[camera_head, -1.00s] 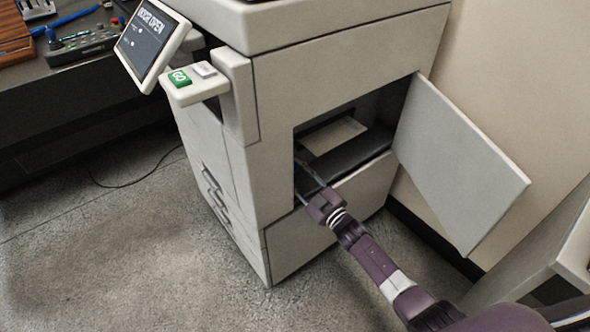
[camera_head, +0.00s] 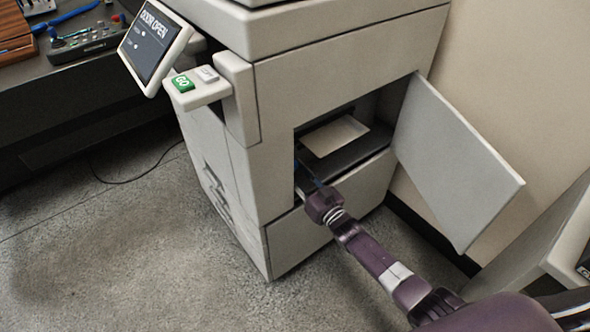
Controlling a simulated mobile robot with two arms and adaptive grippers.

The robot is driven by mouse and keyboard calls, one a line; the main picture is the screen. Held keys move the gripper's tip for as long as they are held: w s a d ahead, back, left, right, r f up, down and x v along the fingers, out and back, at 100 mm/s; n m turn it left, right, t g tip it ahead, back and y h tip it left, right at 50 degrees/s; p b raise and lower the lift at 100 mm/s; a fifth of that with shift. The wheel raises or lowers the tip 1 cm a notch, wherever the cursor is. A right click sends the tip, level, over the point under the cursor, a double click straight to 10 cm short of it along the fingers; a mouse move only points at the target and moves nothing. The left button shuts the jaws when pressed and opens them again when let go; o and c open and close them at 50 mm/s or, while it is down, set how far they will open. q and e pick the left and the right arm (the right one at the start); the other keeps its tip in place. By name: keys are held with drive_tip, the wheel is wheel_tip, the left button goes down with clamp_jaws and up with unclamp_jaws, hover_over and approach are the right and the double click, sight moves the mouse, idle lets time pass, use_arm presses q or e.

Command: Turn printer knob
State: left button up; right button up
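The printer (camera_head: 275,130) is a tall light-grey cabinet with its side door (camera_head: 455,160) swung open to the right. My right arm comes in from the lower right. My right gripper (camera_head: 307,172) reaches into the left part of the opening, its fingertips in shadow. A small blue part (camera_head: 316,182) shows at the fingers; it may be the knob, but it is mostly hidden. I cannot tell whether the fingers are closed on it. A pale sheet (camera_head: 335,136) lies on the dark surface inside. My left gripper is out of view.
The printer's screen (camera_head: 155,42) reads "DOOR OPEN", above a green GO button (camera_head: 183,83). A dark workbench (camera_head: 70,90) with tools stands at the left.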

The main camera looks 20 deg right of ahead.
drive_tip(key=shift+f, duration=0.1)
idle(0.4)
drive_tip(key=o, duration=1.2)
drive_tip(key=shift+c, duration=0.2)
drive_tip(key=shift+s, duration=0.1)
drive_tip(key=v, duration=0.8)
drive_tip(key=shift+d, duration=0.15)
